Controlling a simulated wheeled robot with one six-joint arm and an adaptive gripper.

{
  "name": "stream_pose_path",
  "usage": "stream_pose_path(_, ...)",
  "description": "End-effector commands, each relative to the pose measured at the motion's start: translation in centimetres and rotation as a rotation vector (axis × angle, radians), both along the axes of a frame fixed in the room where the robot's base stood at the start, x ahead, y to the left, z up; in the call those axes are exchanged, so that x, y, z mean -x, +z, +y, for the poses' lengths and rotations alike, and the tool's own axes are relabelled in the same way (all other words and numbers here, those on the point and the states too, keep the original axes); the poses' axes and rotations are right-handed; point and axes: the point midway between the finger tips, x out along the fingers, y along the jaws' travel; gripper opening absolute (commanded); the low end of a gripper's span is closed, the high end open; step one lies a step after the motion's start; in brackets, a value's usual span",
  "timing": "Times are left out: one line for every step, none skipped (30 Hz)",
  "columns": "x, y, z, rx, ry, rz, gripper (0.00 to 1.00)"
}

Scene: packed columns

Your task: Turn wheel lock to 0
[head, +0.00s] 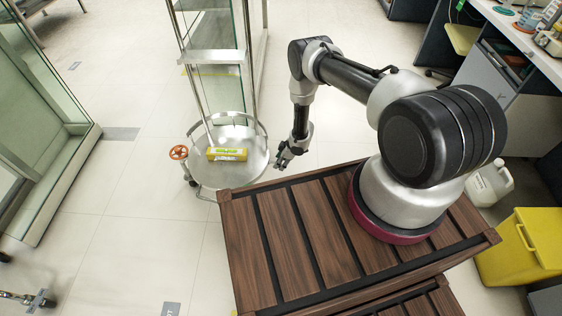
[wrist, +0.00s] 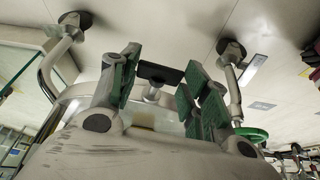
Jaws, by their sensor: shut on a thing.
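My gripper (head: 290,152) is low beside the right edge of a round metal cart (head: 258,160). In the wrist view its two green-padded fingers (wrist: 161,74) stand on either side of a small flat black piece (wrist: 160,74) on a short silver stem. The gripper is shut on this piece, which looks like the wheel lock. Its setting is not readable. In the head view the lock is hidden by the cart and gripper. Cart legs with dark round feet or casters (wrist: 76,20) show in the wrist view.
A yellow-green box (head: 227,154) lies on the cart, and an orange handwheel (head: 178,152) is at its left. A glass-sided column (head: 213,80) rises behind. A glass cabinet (head: 45,110) stands left. A yellow bin (head: 520,250) and white jug (head: 489,184) are right.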

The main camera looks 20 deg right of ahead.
Motion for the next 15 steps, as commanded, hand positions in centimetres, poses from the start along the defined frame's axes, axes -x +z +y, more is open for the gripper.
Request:
stream_pose_path(0.05, 0.02, 0.1, 0.003, 0.001, -0.006, 0.22)
stream_pose_path(0.07, 0.02, 0.11, 0.006, 0.001, -0.012, 0.22)
stream_pose_path(0.11, 0.01, 0.12, 0.01, 0.0, -0.021, 0.22)
stream_pose_path(0.14, 0.01, 0.12, 0.015, 0.0, -0.028, 0.22)
stream_pose_path(0.18, 0.0, 0.13, 0.019, 0.0, -0.037, 0.22)
stream_pose_path(0.24, 0.01, 0.2, 0.026, 0.001, -0.051, 0.22)
stream_pose_path(0.27, 0.0, 0.22, 0.032, 0.001, -0.062, 0.22)
stream_pose_path(0.29, 0.0, 0.23, 0.038, 0.001, -0.075, 0.22)
stream_pose_path(0.34, -0.01, 0.26, 0.047, 0.002, -0.094, 0.22)
stream_pose_path(0.39, -0.02, 0.29, 0.054, 0.001, -0.108, 0.23)
stream_pose_path(0.43, -0.03, 0.31, 0.062, 0.002, -0.125, 0.23)
stream_pose_path(0.49, -0.06, 0.32, 0.073, 0.001, -0.147, 0.22)
stream_pose_path(0.55, -0.08, 0.36, 0.081, 0.002, -0.165, 0.22)
stream_pose_path(0.58, -0.09, 0.38, 0.09, 0.002, -0.183, 0.22)
stream_pose_path(0.66, -0.11, 0.38, 0.104, 0.002, -0.209, 0.22)
